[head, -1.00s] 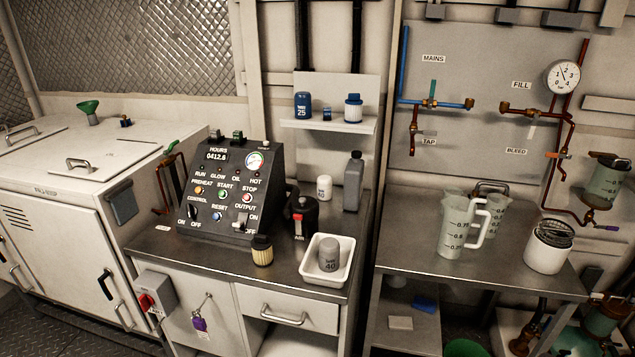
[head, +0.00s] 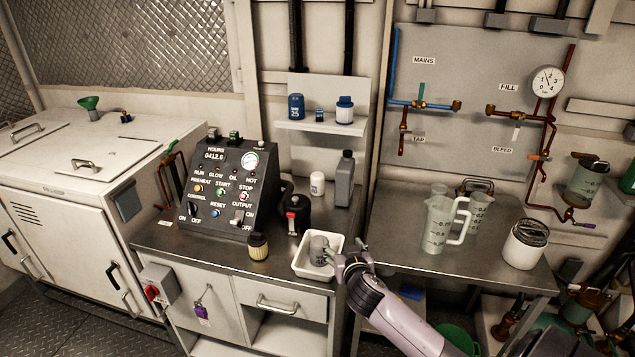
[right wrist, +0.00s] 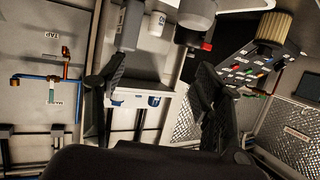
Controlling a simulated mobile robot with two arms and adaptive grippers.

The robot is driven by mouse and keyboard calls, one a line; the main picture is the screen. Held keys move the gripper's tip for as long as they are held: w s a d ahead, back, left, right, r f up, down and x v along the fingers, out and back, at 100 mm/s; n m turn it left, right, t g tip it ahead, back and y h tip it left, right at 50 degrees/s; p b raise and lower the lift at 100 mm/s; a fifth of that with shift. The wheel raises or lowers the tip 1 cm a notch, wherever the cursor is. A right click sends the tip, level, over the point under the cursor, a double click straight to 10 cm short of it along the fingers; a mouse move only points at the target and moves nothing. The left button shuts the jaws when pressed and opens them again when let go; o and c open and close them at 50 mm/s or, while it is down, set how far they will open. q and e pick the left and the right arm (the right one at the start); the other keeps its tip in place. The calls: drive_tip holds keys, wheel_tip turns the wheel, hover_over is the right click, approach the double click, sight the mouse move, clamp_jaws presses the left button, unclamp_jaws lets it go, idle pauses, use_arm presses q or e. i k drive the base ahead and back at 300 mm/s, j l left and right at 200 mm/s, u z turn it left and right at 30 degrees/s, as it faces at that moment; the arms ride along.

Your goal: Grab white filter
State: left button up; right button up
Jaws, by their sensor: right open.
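A small white filter canister (head: 317,183) stands upright at the back of the steel counter, left of a grey bottle (head: 344,178). A white filter with a blue cap (head: 345,110) stands on the wall shelf. My right gripper (head: 348,249) is open and empty, over the counter's right edge beside the white tray. It is in front of the canister and apart from it. In the right wrist view the scene is turned over; the open fingers (right wrist: 161,68) show with the white canister (right wrist: 158,22) beyond. My left gripper is not in view.
The white tray (head: 300,268) holds a grey filter (head: 318,250). A black jug with a red part (head: 297,215) and a yellowish filter (head: 258,246) stand by the control box (head: 222,190). Measuring jugs (head: 438,225) stand on the right bench.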

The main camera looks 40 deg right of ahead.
sight(316, 177)
drive_tip(key=i+l, duration=1.1)
drive_tip(key=i, duration=0.2)
